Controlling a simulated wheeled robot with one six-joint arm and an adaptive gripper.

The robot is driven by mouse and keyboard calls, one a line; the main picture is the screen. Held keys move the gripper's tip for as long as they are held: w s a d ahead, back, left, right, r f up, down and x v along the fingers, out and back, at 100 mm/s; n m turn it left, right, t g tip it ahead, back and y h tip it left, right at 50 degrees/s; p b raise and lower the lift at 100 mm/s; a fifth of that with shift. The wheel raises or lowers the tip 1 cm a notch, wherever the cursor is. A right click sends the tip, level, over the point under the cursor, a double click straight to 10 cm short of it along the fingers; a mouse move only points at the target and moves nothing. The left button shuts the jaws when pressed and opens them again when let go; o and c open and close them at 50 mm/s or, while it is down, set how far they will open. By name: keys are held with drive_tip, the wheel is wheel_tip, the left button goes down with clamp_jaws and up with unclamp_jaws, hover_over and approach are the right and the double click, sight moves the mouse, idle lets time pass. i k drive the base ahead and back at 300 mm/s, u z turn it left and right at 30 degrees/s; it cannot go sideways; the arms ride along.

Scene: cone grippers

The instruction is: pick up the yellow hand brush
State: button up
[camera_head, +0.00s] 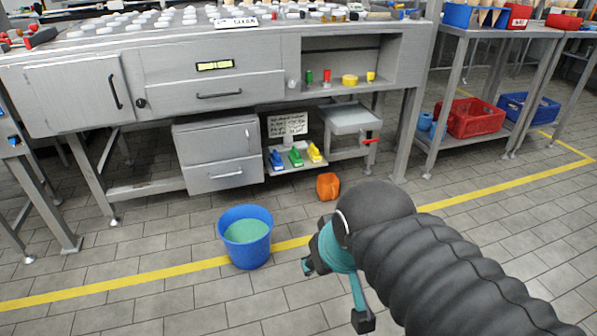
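The yellow hand brush (314,153) sits at the right end of a row of brushes on a small low shelf (285,173) under the workbench. A green brush (295,157) is next to it and a blue brush (276,159) is at the left end. My gripper (335,293) is teal with dark fingertips, at the lower middle of the view. Its fingers are spread apart and I see nothing between them. It is in front of the workbench, well apart from the yellow brush. My dark arm hides part of the floor at the lower right.
A blue bucket with greenish contents (246,238) stands on the floor left of my gripper. An orange object (328,186) lies on the floor near the brush shelf. A grey drawer cabinet (217,155) is left of the shelf. A grey tray with a red handle (352,120) is to its right.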

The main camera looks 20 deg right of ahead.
sight(312, 151)
drive_tip(key=z, duration=0.6)
drive_tip(key=i, duration=0.65)
drive_tip(key=z, duration=0.75)
drive_tip(key=i, duration=1.45)
drive_tip(key=u, duration=0.8)
